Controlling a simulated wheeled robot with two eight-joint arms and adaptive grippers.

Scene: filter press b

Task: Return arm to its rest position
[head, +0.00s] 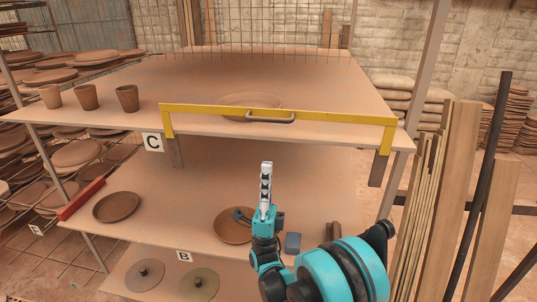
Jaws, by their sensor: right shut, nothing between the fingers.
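My right gripper (266,168) points upward in front of the shelf rack, its fingers together and nothing between them. Its teal arm comes in from the lower right. In the picture the gripper overlaps the middle shelf (335,185), below the yellow bar (335,117) with a dark handle (270,117) at the top shelf's front. A brown plate (232,227) on the middle shelf is partly hidden behind the gripper's base. I cannot tell the exact gap between gripper and shelf. My left gripper is not in view.
The top shelf (200,80) holds a large plate (250,101) behind the bar and three cups (87,97) at left. Another plate (116,207) and a red bar (81,199) are on the middle shelf. Upright planks (452,180) stand close at right.

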